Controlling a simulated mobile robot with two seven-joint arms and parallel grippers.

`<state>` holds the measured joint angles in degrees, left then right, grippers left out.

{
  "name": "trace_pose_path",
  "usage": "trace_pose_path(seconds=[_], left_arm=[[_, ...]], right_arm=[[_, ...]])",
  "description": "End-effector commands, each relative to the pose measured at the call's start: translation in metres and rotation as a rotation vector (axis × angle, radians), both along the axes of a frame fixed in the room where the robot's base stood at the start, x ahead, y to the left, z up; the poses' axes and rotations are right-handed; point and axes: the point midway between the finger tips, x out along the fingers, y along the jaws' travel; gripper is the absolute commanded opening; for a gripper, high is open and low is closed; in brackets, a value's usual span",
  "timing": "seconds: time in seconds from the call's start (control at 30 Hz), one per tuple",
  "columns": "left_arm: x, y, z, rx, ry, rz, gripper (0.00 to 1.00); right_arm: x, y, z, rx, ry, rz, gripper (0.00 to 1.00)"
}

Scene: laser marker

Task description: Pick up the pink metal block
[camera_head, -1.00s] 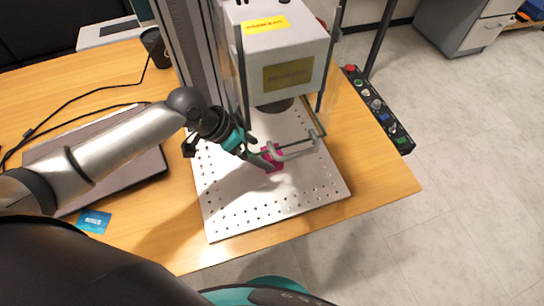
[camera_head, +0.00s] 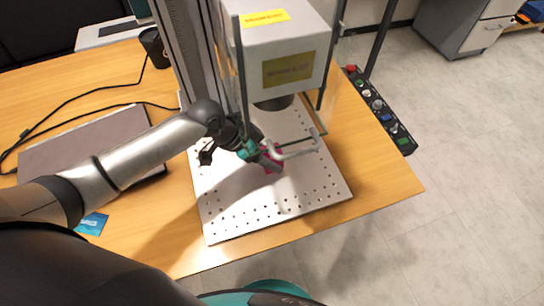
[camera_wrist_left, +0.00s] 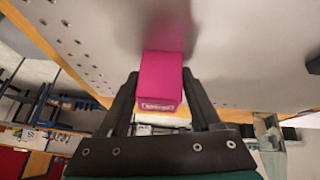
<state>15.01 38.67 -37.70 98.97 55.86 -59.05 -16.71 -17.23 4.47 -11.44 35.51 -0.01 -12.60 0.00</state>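The pink metal block (camera_head: 273,154) rests on the perforated metal plate (camera_head: 262,212) under the laser marker head (camera_head: 275,48). In the head view it is partly hidden by my left gripper (camera_head: 264,156). In the left wrist view the pink metal block (camera_wrist_left: 161,82) stands between the two dark fingers of my left gripper (camera_wrist_left: 160,78), one finger on each side. Narrow gaps seem to show between the fingers and the block, so the gripper looks open around it. My right gripper is not in view.
A grey bar handle (camera_head: 298,148) of the marker's guard is close beside my left gripper. The marker's column (camera_head: 183,50) stands behind. A closed laptop (camera_head: 75,150) lies to the left, and a control box with buttons (camera_head: 380,108) to the right. The plate's front part is clear.

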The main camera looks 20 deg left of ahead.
Motion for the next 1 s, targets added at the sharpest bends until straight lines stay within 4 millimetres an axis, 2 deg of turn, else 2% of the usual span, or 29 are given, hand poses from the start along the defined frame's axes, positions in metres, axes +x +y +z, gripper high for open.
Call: trace_pose_path(seconds=[0.07, 0.47, 1.0], left_arm=[[-0.0004, 0.0000, -0.0002, 0.000, 0.002, 0.000, 0.47], [-0.0010, -0.0002, -0.0008, 0.000, 0.003, 0.000, 0.02], [-0.0009, -0.0007, 0.0001, -0.001, 0.003, 0.001, 0.00]], right_arm=[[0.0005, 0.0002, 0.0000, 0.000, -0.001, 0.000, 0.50], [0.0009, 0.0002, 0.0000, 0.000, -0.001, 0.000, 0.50], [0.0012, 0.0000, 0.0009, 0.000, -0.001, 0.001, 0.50]])
